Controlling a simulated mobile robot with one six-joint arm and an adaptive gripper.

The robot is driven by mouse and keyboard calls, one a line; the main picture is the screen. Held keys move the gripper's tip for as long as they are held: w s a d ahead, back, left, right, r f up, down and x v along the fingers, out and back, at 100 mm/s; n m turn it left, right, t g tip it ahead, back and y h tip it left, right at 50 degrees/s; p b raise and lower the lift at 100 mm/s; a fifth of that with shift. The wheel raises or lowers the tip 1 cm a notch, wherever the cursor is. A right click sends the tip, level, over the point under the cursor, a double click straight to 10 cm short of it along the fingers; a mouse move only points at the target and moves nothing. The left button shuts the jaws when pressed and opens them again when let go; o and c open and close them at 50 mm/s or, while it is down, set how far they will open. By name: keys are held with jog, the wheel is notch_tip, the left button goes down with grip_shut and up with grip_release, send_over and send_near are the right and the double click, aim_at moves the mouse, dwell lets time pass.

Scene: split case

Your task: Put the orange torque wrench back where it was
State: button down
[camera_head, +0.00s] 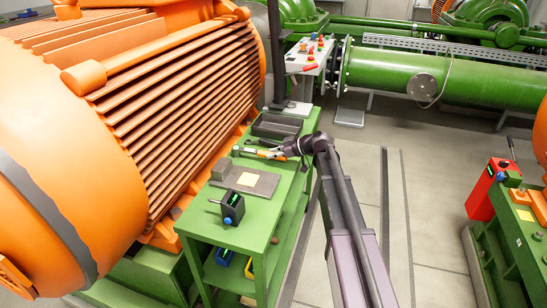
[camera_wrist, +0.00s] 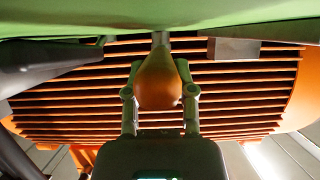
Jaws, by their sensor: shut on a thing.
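My gripper (camera_head: 288,151) is low over the green cart (camera_head: 262,213) in the head view, reaching in from the right. In the wrist view my gripper (camera_wrist: 160,92) has its two fingers closed on either side of a rounded orange handle (camera_wrist: 158,78), which looks like the orange torque wrench (camera_head: 267,154). A thin grey shaft runs from the handle toward the green surface in the wrist view. In the head view the wrench is small, and its far end lies among other tools, so I cannot tell whether it touches the cart.
A dark open tray (camera_head: 277,125) sits just behind my gripper. The large orange motor (camera_head: 170,90) stands close on the left. Open floor lies to the right.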

dwell(0.3)
jog(key=shift+c, duration=2.2)
grip_release()
jog(key=shift+r, duration=0.1)
jog(key=shift+s+d+r+p, duration=0.25)
jog(key=shift+d+p, duration=0.15)
jog(key=shift+d, duration=0.1)
jog(key=p+v, duration=0.4)
jog(key=v, duration=0.6)
jog(key=shift+d+p, duration=0.3)
jog(key=shift+d, duration=0.05)
jog(key=shift+s+r, duration=0.1)
jog(key=shift+r, duration=0.05)
